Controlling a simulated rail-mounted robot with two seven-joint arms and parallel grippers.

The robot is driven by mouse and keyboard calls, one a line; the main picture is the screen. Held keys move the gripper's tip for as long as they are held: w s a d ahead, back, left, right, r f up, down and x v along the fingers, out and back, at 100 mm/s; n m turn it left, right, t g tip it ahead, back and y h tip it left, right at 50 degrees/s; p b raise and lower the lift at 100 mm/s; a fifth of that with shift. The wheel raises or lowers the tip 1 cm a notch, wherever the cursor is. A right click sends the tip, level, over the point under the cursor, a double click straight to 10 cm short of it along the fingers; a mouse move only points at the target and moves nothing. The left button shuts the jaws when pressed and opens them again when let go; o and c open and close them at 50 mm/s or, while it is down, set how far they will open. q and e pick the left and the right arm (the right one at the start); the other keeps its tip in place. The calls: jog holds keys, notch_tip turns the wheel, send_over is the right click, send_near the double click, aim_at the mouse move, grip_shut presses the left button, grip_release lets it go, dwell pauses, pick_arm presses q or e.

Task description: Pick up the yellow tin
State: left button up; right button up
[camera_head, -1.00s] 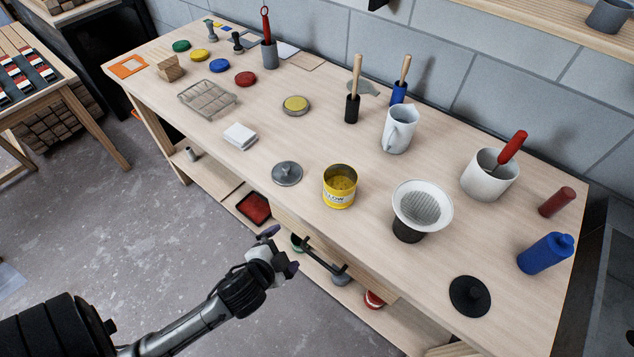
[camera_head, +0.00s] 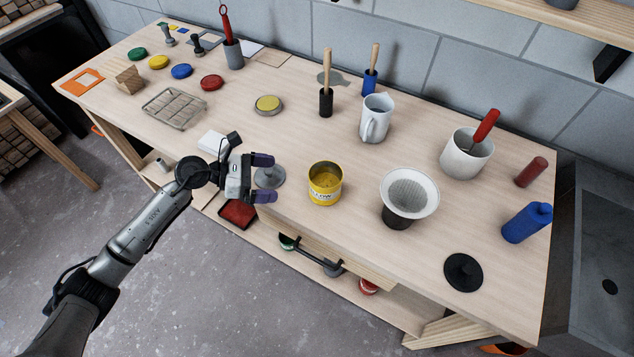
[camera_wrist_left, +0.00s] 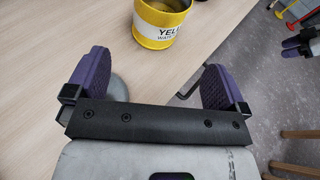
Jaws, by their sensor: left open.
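The yellow tin (camera_head: 325,184) stands upright and open-topped near the front edge of the bench, with yellow contents inside. It also shows ahead of the fingers in the left wrist view (camera_wrist_left: 158,22), partly cut off by the top of the picture. My left gripper (camera_head: 263,178) is open, with its two purple fingers spread and pointing toward the tin. It is just left of the tin, apart from it, with nothing between the fingers touching them that I can see.
A grey lid (camera_head: 270,177) lies close by the left gripper, partly hidden. A white filter cone (camera_head: 409,194) on a dark base stands right of the tin. A white jug (camera_head: 376,118) stands behind it. The bench between the tin and the yellow-topped disc (camera_head: 268,104) is clear.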

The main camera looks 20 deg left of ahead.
aim_at(325, 183)
pick_arm(q)
jog(key=shift+w+a+m+g, duration=0.1)
jog(key=shift+a+m+g, duration=0.2)
jog(key=shift+a, duration=0.05)
jog(key=shift+w+f, duration=0.1)
jog(key=shift+f, duration=0.15)
jog(key=x, duration=1.3)
jog(key=shift+d+f, duration=0.1)
jog(key=shift+f, duration=0.15)
jog(key=shift+y, duration=0.3)
jog(key=shift+c, duration=0.4)
jog(key=c, duration=0.9)
